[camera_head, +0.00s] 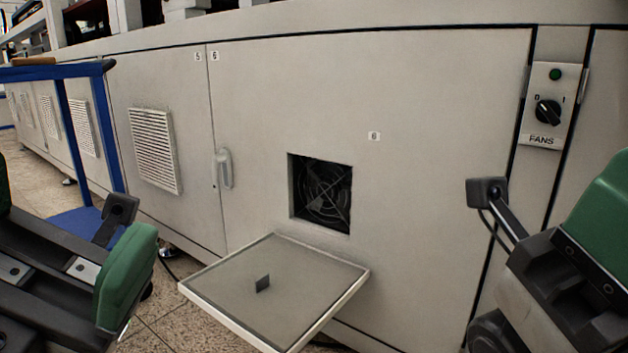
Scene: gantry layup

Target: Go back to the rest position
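My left gripper (68,235) is at the lower left, seen from close up. Its two green fingers stand wide apart, one cut off by the left edge, and nothing shows between them. My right gripper (600,225) is at the lower right. Only one green finger shows there and the rest is outside the picture, so its opening cannot be told. Both grippers are in front of the grey cabinet (430,110), apart from its door as far as I can see.
A square opening (321,194) in the cabinet door shows a dark fan. A fan switch (547,112) is at right. A blue-framed cart (75,215) stands at left.

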